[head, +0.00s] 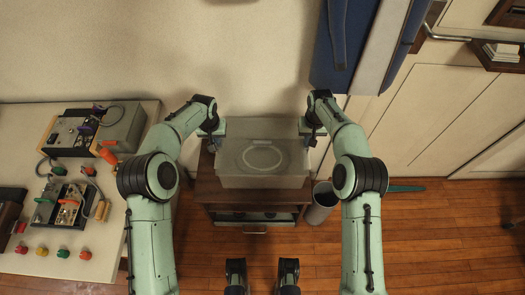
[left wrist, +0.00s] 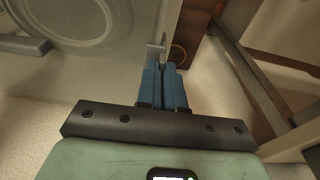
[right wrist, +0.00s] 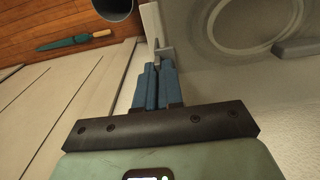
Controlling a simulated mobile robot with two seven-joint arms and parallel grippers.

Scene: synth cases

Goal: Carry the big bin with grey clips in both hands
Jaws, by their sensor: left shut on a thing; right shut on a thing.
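The big bin (head: 262,178) is a translucent grey box with a round ring on it, in the middle of the head view. A grey clip (left wrist: 25,44) shows on it in the left wrist view, and another grey clip (right wrist: 295,47) in the right wrist view. My left gripper (head: 215,140) is shut on the bin's left edge; its blue fingers (left wrist: 164,68) meet at a small tab. My right gripper (head: 309,138) is shut on the bin's right edge, its blue fingers (right wrist: 156,68) at a similar tab. The bin looks level. Its underside is hidden.
A dark wooden cabinet (head: 254,228) with a drawer is below the bin; I cannot tell whether they touch. A grey bucket (head: 320,205) stands right of it. A cluttered bench (head: 110,215) is at left, and dark blue hanging panels (head: 335,50) are at upper right.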

